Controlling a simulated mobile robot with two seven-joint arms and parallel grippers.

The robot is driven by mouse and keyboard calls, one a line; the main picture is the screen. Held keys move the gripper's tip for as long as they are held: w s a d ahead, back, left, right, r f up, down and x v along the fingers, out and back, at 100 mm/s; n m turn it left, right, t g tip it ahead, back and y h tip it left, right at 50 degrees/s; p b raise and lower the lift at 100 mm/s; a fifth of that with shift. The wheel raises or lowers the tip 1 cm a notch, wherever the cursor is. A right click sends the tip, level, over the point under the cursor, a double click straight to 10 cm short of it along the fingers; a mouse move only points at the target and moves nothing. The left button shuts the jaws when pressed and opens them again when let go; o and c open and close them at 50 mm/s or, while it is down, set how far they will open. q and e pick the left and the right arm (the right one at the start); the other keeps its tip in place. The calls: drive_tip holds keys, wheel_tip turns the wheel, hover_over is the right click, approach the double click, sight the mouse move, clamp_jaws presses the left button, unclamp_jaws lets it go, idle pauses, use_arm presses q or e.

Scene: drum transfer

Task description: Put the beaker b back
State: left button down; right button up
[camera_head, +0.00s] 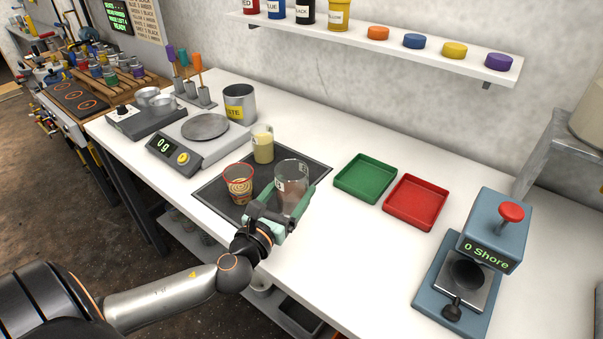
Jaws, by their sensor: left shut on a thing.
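A clear glass beaker (291,176) with a small white label stands upright at the right part of the dark mat (214,191). The label is too small to read surely, so I take it as beaker b. My left gripper (282,207) is shut on this beaker, its green fingers around the lower part, which they hide. I cannot tell whether the base touches the mat. A second beaker (263,150) with pale yellow contents stands at the mat's back edge. A red-rimmed cup (238,184) with a swirl inside stands just left of my gripper. My right gripper is not in view.
A scale (196,148) reading 0 g and a waste can (240,103) stand behind left. A green tray (364,178) and a red tray (415,202) lie to the right. A Shore tester (487,250) stands at front right. The table between red tray and front edge is clear.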

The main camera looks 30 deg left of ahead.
use_arm(q)
drive_tip(key=w+a+r+n+y+p, duration=0.1)
drive_tip(key=w+a+r+y, duration=0.1)
drive_tip(key=a, duration=0.5)
drive_tip(key=w+a+r+n+y+p, duration=0.1)
drive_tip(key=w+a+r, duration=0.15)
drive_tip(key=a, duration=0.45)
drive_tip(key=shift+g, duration=0.3)
drive_tip(key=w+d+f+b, duration=0.1)
drive_tip(key=w+f, duration=0.2)
drive_tip(key=w, duration=0.1)
drive_tip(key=w+d+f+b, duration=0.1)
drive_tip(key=w+d+f, duration=0.1)
drive_tip(key=w+f, duration=0.1)
drive_tip(key=w+d+f+b, duration=0.1)
drive_tip(key=w+d+f, duration=0.1)
drive_tip(key=w, duration=0.3)
drive_tip(key=shift+w+f, duration=0.1)
drive_tip(key=shift+f, duration=0.65)
drive_tip(key=shift+w+f+b, duration=0.1)
drive_tip(key=shift+f+b, duration=0.65)
drive_tip(key=shift+f, duration=0.9)
drive_tip(key=shift+f, duration=0.2)
unclamp_jaws()
